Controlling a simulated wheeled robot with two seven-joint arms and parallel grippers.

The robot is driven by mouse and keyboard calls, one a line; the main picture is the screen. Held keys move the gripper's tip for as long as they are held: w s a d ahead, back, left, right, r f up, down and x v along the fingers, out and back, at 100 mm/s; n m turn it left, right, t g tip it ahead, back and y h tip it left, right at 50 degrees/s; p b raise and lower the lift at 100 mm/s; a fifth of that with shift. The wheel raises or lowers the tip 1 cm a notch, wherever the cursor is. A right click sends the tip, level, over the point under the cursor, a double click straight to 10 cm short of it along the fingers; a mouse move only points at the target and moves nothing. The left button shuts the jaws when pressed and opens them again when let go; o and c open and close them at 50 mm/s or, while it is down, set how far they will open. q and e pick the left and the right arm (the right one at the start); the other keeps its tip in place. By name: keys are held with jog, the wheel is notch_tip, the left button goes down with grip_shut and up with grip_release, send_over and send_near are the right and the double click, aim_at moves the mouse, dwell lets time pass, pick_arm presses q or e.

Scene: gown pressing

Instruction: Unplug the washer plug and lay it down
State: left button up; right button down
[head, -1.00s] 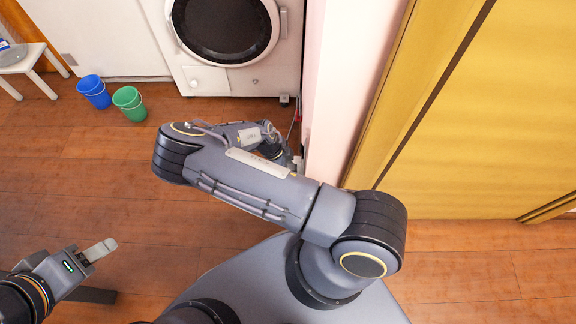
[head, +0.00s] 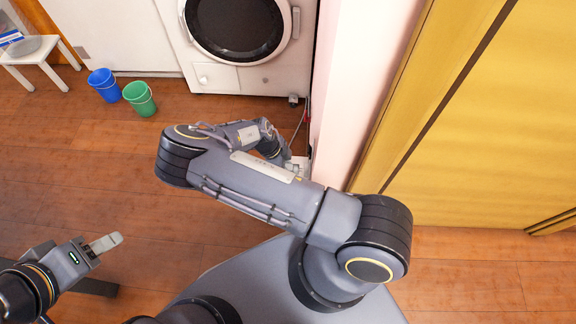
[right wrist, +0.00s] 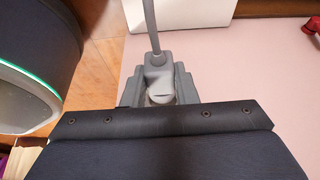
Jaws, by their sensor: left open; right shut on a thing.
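The washer (head: 236,75) is a white front-loader with a dark round door, at the top of the head view. The washer plug (right wrist: 158,78) is grey, with a grey cord (right wrist: 150,22) running up from it in the right wrist view. My right gripper (head: 297,165) is shut on the plug, low beside the pink wall; its grey fingers flank the plug in the right wrist view. The plug's front end is hidden, so I cannot tell whether it touches a socket. My left gripper (head: 104,243) is open and empty over the floor at lower left.
A blue bucket (head: 104,85) and a green bucket (head: 139,98) stand on the wooden floor left of the washer. A small white stool (head: 33,58) is at upper left. The pink wall (head: 352,75) and yellow doors (head: 480,130) bound the right.

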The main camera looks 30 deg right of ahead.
jog(key=shift+w+a, duration=0.1)
dwell(0.3)
jog(key=shift+w+a, duration=0.3)
jog(key=shift+a, duration=0.2)
jog(key=w+f+b, duration=0.1)
jog(key=f+b, duration=0.2)
jog(key=w+d+f+b, duration=0.1)
jog(key=f+b, duration=0.2)
jog(key=w+f+b, duration=0.1)
jog(key=f+b, duration=0.3)
jog(key=shift+w+d+f, duration=0.1)
jog(key=shift+w+d, duration=0.15)
jog(key=shift+d, duration=0.15)
jog(key=shift+w+d+f+b, duration=0.1)
jog(key=shift+w+f+b, duration=0.15)
jog(key=shift+f+b, duration=0.15)
jog(key=shift+f, duration=0.1)
